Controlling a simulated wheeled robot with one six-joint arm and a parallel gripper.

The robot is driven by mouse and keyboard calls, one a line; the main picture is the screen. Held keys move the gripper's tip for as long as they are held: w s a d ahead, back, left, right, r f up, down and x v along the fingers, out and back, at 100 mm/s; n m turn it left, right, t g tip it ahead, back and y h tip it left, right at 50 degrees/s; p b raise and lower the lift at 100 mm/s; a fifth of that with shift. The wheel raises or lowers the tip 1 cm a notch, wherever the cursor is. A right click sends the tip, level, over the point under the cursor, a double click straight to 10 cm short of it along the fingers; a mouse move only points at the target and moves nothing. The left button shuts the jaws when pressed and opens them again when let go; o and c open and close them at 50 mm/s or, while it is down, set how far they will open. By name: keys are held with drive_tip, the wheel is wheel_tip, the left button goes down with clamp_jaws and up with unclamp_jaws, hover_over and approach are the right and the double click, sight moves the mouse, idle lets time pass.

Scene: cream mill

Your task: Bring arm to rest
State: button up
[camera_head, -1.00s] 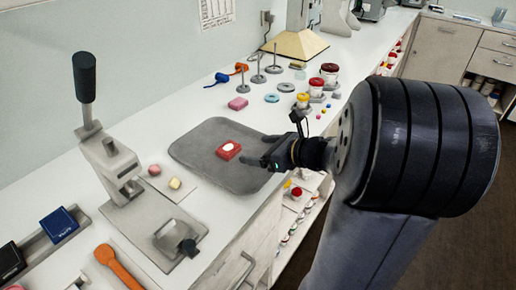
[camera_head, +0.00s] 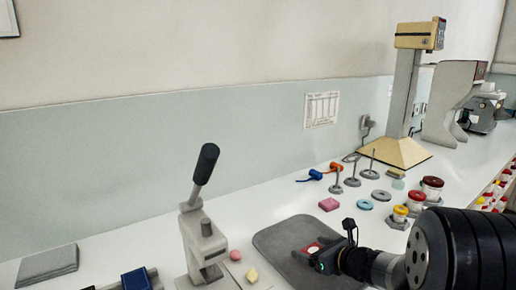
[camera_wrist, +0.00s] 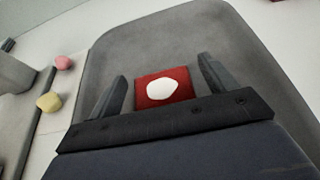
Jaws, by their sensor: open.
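My gripper (camera_head: 334,258) is over the grey tray (camera_head: 272,243) on the white counter. In the wrist view my gripper (camera_wrist: 163,85) is open, its two fingers apart. A red square block (camera_wrist: 150,91) with a white round patch on top shows between and beyond the fingers, lying on the tray (camera_wrist: 215,35). I cannot tell whether the fingers reach down beside it. In the head view the red block (camera_head: 309,249) is partly hidden behind my gripper. My arm comes in from the lower right.
A lever press (camera_head: 200,240) stands left of the tray, with a pink piece (camera_head: 235,255) and a yellow piece (camera_head: 252,275) beside it. Behind are a pink block (camera_head: 328,204), ring stands (camera_head: 352,181) and lidded jars (camera_head: 431,187). A cream column machine (camera_head: 408,100) stands farther back.

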drive_tip(key=shift+s+r, duration=0.1)
drive_tip(key=shift+r, duration=1.5)
drive_tip(key=shift+f, duration=0.1)
